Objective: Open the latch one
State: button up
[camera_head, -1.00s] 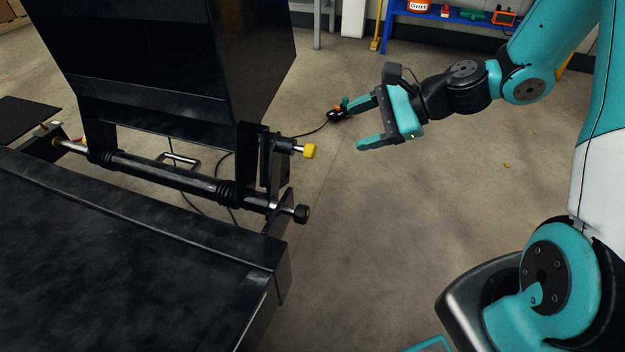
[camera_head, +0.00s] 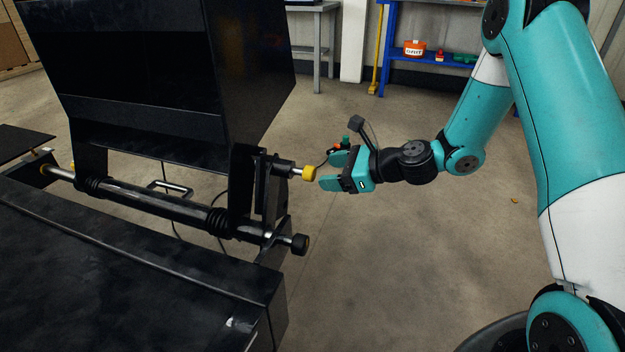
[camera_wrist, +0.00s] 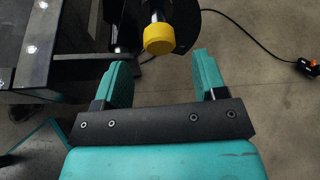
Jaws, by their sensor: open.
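The latch is a short metal pin with a yellow knob (camera_head: 308,173) on the right side of the black trailer frame (camera_head: 240,185). In the wrist view the yellow knob (camera_wrist: 159,39) is ahead of my fingers, between their lines and a little beyond the tips. My gripper (camera_head: 325,171) is open and empty, its fingertips pointing left at the knob. In the wrist view both teal fingers (camera_wrist: 160,65) are spread with a gap between them. I cannot tell from the head view whether a fingertip touches the knob.
A black end knob (camera_head: 299,244) on the lower bar sticks out below the latch. A black cable (camera_wrist: 255,35) with an orange-and-black connector (camera_wrist: 305,67) lies on the floor. A blue shelf (camera_head: 425,60) stands at the back.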

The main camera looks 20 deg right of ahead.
aim_at(314, 173)
jog(key=b+x, duration=0.1)
jog(key=x, duration=0.4)
jog(key=shift+w+a+f, duration=0.1)
jog(key=shift+w, duration=0.05)
